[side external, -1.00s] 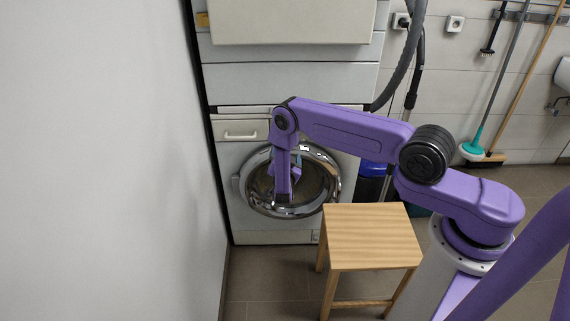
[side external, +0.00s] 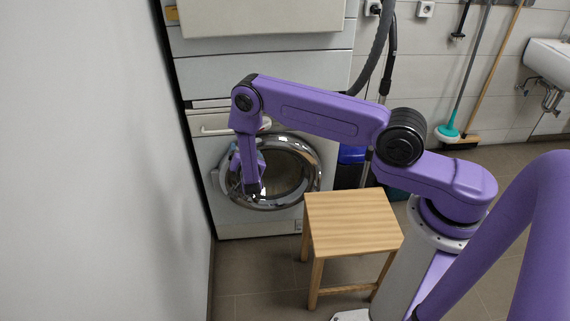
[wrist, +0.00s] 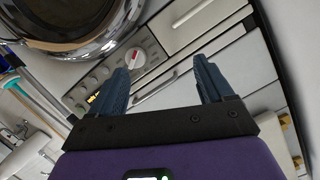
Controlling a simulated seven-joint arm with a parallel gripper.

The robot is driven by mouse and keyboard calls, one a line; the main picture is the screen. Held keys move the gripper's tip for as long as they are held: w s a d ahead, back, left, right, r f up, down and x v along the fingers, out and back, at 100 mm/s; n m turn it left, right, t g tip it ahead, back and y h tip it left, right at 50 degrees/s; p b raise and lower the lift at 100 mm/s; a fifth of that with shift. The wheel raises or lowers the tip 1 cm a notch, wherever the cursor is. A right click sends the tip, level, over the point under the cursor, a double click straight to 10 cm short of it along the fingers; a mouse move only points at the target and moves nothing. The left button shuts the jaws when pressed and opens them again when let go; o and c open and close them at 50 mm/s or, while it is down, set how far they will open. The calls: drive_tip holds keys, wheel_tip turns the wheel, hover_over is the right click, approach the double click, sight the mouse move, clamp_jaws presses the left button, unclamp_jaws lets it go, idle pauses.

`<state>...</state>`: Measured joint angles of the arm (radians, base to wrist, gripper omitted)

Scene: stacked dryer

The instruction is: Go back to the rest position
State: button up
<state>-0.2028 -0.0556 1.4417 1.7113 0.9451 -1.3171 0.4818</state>
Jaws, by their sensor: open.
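My gripper (side external: 252,188) hangs pointing down in front of the left part of the lower machine's round door (side external: 276,172), in the side view. How far it is from the door I cannot tell. In the wrist view my gripper (wrist: 162,66) has its two dark blue fingers wide apart, with nothing held between them. Behind the fingers are a pale machine front with a grey bar handle (wrist: 158,88) and a control panel with a red-marked dial (wrist: 135,57). A round chrome-rimmed door (wrist: 103,42) fills the top left of the wrist view.
A wooden stool (side external: 353,220) stands right of the machine, below my arm. A grey wall (side external: 90,170) is close on the left. A grey hose (side external: 374,50) hangs right of the stacked machines. Brooms (side external: 462,80) and a sink (side external: 550,65) are at the back right.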

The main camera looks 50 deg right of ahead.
drive_tip(key=a+r+n+g+y, duration=0.1)
drive_tip(key=a+r+n+y, duration=0.35)
drive_tip(key=a, duration=0.35)
drive_tip(key=a+r+n+y, duration=0.3)
drive_tip(key=a+r+y, duration=0.2)
drive_tip(key=a, duration=0.3)
drive_tip(key=s+a+r+n+g+y, duration=0.45)
drive_tip(key=s+a+r+n, duration=0.2)
drive_tip(key=s, duration=0.55)
drive_tip(key=s+d+r+n+g, duration=0.1)
drive_tip(key=s+r+n+g, duration=0.15)
drive_tip(key=s, duration=0.55)
drive_tip(key=s+d+r+n+g, duration=0.2)
drive_tip(key=s+r+n, duration=0.15)
drive_tip(key=s, duration=0.45)
drive_tip(key=s+d+r+n+h, duration=0.2)
drive_tip(key=s+d+n, duration=0.1)
drive_tip(key=s+d, duration=0.3)
drive_tip(key=s+d+r+n+g+h, duration=0.1)
drive_tip(key=s+d+r+n+h, duration=0.1)
drive_tip(key=s+d, duration=0.5)
drive_tip(key=shift+s+n, duration=0.5)
drive_tip(key=shift+s, duration=0.05)
drive_tip(key=shift+a, duration=0.1)
drive_tip(key=shift+c, duration=0.3)
